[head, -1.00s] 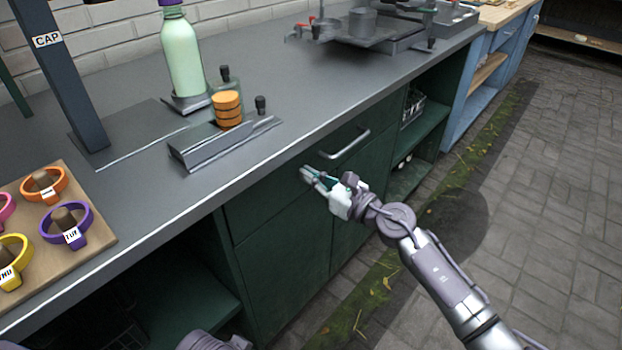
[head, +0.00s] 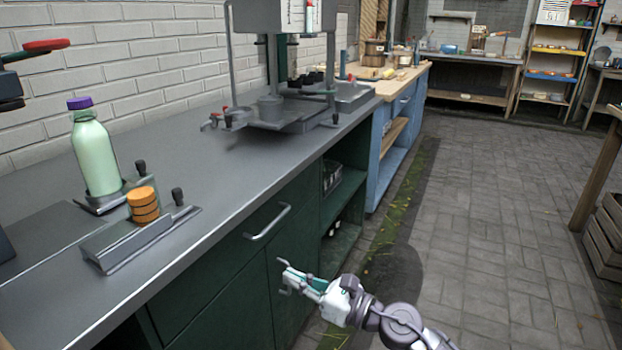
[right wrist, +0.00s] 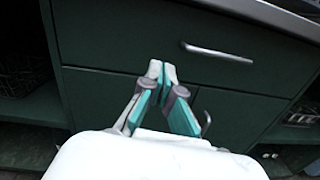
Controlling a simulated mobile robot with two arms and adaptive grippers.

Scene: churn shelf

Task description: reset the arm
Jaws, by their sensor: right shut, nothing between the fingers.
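My right gripper (head: 290,277) is in front of the dark green cabinet (head: 228,313), below the counter edge and below a drawer handle (head: 267,222). In the right wrist view its two teal and grey fingers (right wrist: 161,72) meet at the tips with nothing between them. The drawer handle also shows there (right wrist: 217,52), beyond and to the right of the fingertips, apart from them. My left gripper does not show in the head view.
On the grey counter (head: 215,180) stand a green bottle with a purple cap (head: 95,152), a metal fixture with stacked orange discs (head: 143,204) and a machine (head: 270,112). A blue bench (head: 390,150) follows.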

